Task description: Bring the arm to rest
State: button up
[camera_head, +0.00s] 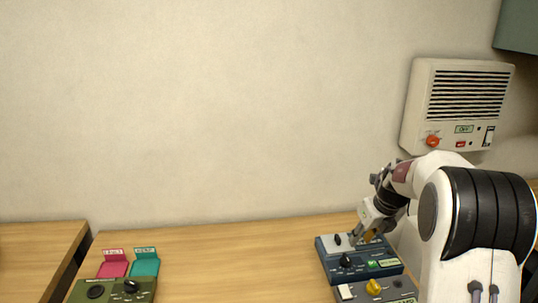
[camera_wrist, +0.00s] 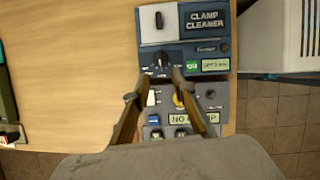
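My gripper (camera_head: 362,236) hangs low over the blue box at the right of the table in the head view. In the wrist view the two fingers of my gripper (camera_wrist: 160,77) stand apart with nothing between the tips. The tips are over the seam of the blue clamp cleaner box (camera_wrist: 206,48) and the grey box (camera_wrist: 236,98). I cannot tell whether they touch either box. My arm reaches in from the right and is bent.
The blue box carries a black dial (camera_wrist: 161,60) and a lit green light (camera_wrist: 192,66). The grey box has a yellow knob (camera_head: 374,286). A green box (camera_head: 112,291), a pink card (camera_head: 112,269) and a teal card (camera_head: 145,267) lie left. A vented wall unit (camera_head: 458,104) hangs behind my arm. The table middle is clear.

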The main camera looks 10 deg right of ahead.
jog(key=w+d+r+m+t+h, duration=0.25)
jog(key=w+r+m+t, duration=0.35)
jog(key=m, duration=0.5)
jog(key=s+d+r+m+g+h, duration=0.1)
jog(key=s+d+r+m+h, duration=0.1)
jog(key=s+r+m, duration=0.4)
jog(key=s+d+r+m+g+h, duration=0.1)
jog(key=s+d+m+h, duration=0.15)
jog(key=s+m, duration=0.4)
jog(key=s+a+f+m+g, duration=0.1)
jog(key=s+a+m+g, duration=0.1)
jog(key=s+a+m, duration=0.4)
jog(key=s+a+f+m+g, duration=0.1)
jog(key=s+a+m+g, duration=0.1)
jog(key=s+m, duration=0.5)
jog(key=s+a+t+y, duration=0.1)
jog(key=s+a+y, duration=0.5)
jog(key=s+a, duration=1.2)
jog(key=shift+m, duration=0.45)
